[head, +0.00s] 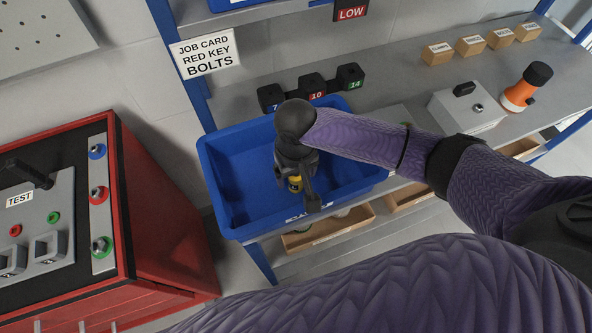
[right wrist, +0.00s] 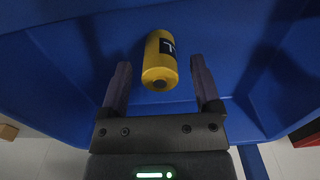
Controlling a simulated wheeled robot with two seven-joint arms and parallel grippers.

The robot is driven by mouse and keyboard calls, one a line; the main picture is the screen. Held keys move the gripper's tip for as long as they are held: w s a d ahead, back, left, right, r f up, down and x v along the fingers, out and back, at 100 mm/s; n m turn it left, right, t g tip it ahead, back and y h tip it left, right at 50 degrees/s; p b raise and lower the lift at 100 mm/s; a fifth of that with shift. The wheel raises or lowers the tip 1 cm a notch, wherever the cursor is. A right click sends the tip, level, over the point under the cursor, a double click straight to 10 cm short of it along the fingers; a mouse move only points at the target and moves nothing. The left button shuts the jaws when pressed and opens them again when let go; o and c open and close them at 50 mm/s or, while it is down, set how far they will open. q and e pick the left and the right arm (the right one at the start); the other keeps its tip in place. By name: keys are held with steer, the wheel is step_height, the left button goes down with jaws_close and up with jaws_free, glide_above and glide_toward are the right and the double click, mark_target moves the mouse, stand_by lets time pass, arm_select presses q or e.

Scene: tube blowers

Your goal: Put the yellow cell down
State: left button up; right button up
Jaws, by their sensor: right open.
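The yellow cell (right wrist: 159,64) has a dark label with a white mark and a dark end. In the right wrist view it lies between my right gripper's open fingers (right wrist: 160,85), with a gap on each side. In the head view only a small part of the yellow cell (head: 295,183) shows beneath my right gripper (head: 300,190). The gripper reaches down into the blue bin (head: 225,165), and the cell is inside the bin. Whether the cell touches the bin floor is hard to tell. My left gripper is not in view.
The blue bin's walls surround my right gripper. Sockets numbered 7, 10 and 14 (head: 312,88) stand behind the bin. A red cabinet with a test panel (head: 165,262) is at left.

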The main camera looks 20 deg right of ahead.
step_height(320, 180, up, 12)
steer(key=p, duration=0.5)
steer(key=shift+r, duration=0.15)
